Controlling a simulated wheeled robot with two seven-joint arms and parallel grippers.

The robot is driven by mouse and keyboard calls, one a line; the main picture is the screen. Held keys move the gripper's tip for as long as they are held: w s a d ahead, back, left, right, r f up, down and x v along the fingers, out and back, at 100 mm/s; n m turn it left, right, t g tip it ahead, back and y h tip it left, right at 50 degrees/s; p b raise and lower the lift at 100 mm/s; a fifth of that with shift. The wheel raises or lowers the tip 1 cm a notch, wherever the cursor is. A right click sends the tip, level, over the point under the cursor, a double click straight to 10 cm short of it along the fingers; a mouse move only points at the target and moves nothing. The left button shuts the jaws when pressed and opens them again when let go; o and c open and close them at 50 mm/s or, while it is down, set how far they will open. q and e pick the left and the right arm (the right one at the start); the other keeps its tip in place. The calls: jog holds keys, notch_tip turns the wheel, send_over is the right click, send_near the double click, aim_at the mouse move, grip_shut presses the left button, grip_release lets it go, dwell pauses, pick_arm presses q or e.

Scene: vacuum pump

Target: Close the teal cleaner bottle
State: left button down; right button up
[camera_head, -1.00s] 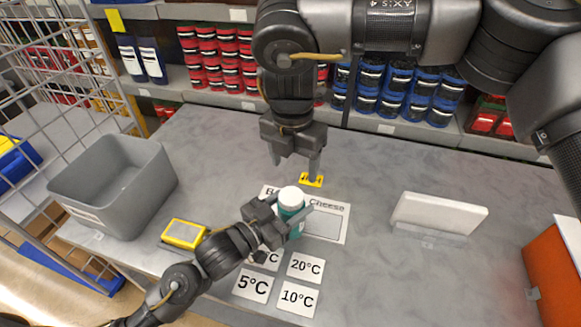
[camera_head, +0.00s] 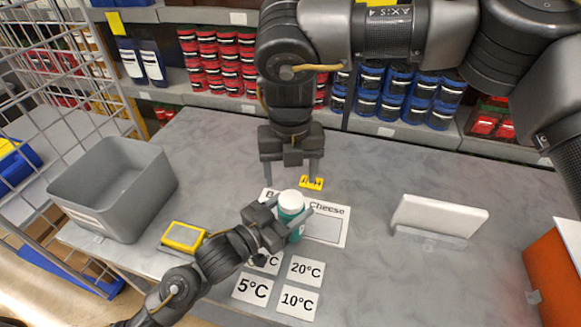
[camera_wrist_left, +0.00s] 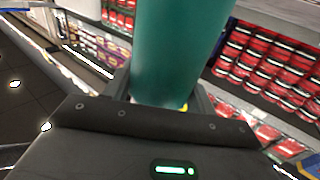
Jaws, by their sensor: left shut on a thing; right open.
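The teal cleaner bottle (camera_head: 294,222) stands upright on the table near the middle, with a white cap (camera_head: 291,201) at its top. I cannot tell how tightly the cap sits. My left gripper (camera_head: 290,222) comes in from the lower left and is shut on the bottle's body. The teal body (camera_wrist_left: 178,45) fills the upper middle of the left wrist view, between the fingers. My right gripper (camera_head: 293,178) points down just above and behind the cap. Its two fingers are spread apart with nothing between them.
A printed "Cheese" sheet (camera_head: 330,228) lies beside the bottle, with temperature cards (camera_head: 297,300) in front. A grey bin (camera_head: 115,190) and a yellow device (camera_head: 184,237) are at left. A white panel (camera_head: 438,217) and an orange box (camera_head: 560,270) are at right. Shelves of jars line the back.

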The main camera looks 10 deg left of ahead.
aim_at(291, 198)
jog(key=shift+f, duration=3.45)
jog(key=shift+c, duration=0.5)
jog(key=c, duration=1)
jog(key=shift+o, duration=0.2)
jog(key=o, duration=1.2)
jog(key=shift+c, duration=0.2)
notch_tip(291, 198, up, 12)
